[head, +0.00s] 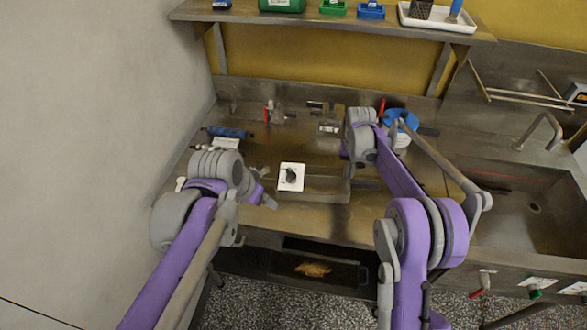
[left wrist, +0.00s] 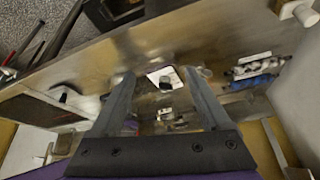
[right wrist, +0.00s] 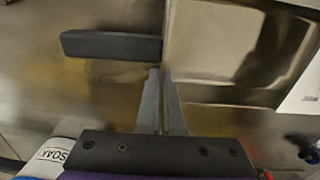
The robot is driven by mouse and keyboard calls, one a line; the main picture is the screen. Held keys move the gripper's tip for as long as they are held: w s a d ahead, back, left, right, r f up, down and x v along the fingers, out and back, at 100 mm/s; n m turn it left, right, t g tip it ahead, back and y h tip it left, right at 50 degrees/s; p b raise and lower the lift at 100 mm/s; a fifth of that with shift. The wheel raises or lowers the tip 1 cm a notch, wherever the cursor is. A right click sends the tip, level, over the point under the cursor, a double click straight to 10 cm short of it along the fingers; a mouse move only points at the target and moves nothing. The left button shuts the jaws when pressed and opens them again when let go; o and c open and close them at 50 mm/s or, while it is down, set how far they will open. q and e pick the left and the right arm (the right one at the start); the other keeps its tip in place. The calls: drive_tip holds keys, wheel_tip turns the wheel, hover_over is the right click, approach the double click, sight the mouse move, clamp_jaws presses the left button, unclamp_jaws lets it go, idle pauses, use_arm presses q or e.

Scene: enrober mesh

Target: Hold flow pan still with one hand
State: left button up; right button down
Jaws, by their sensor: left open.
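The flow pan (head: 328,190) is a shallow metal pan on the steel worktop, just right of a white square with a dark round piece on it. In the right wrist view the pan (right wrist: 215,60) fills the upper right, with its black handle (right wrist: 110,45) beside the rim. My right gripper (right wrist: 161,75) is at the pan's handle-side wall, fingers almost together, one on each side of the rim. Its fingertips are hidden in the head view. My left gripper (left wrist: 160,75) is open and empty above the worktop, facing the white square (left wrist: 163,77).
A blue-handled tool (head: 228,132) lies at the back left, near the wall. Small fittings and a blue roll (head: 400,118) stand along the back. A sink (head: 520,205) is at the right. A shelf (head: 330,24) with trays hangs above.

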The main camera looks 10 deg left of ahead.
sight(291, 171)
use_arm(q)
drive_tip(key=w+d+r+m+g+h, duration=0.15)
drive_tip(key=w+m, duration=0.35)
drive_tip(key=w, duration=0.9)
drive_tip(key=x, duration=1.1)
drive_tip(key=shift+w+f, duration=0.15)
drive_tip(key=shift+w, duration=0.05)
clamp_jaws()
